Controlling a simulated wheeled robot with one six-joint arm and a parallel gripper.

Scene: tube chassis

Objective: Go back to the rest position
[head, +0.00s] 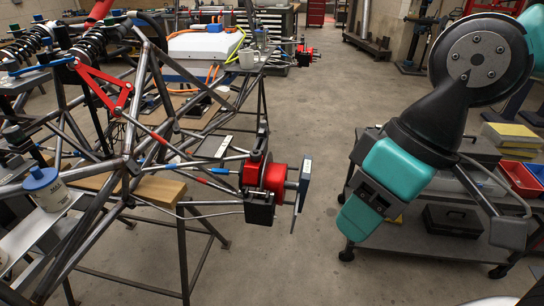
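My arm (432,125), teal, black and grey, hangs large and close at the right side of the head view. It bends down from a round grey joint cover, in front of a dark cart. Teal housings lie at its lower left, and a grey bar with a block at its end reaches down at the right. I cannot clearly make out two fingertips, so the opening of my gripper is unclear. No held object is evident. The tube chassis (127,165) stands to the left, with a clear gap between it and my arm.
A red hub with a brake disc (266,177) and a blue-grey plate sticks out from the chassis towards my arm. A white jar with a blue lid (46,188) stands at the left. The dark cart (415,236) stands behind my arm. Open floor (300,262) lies between.

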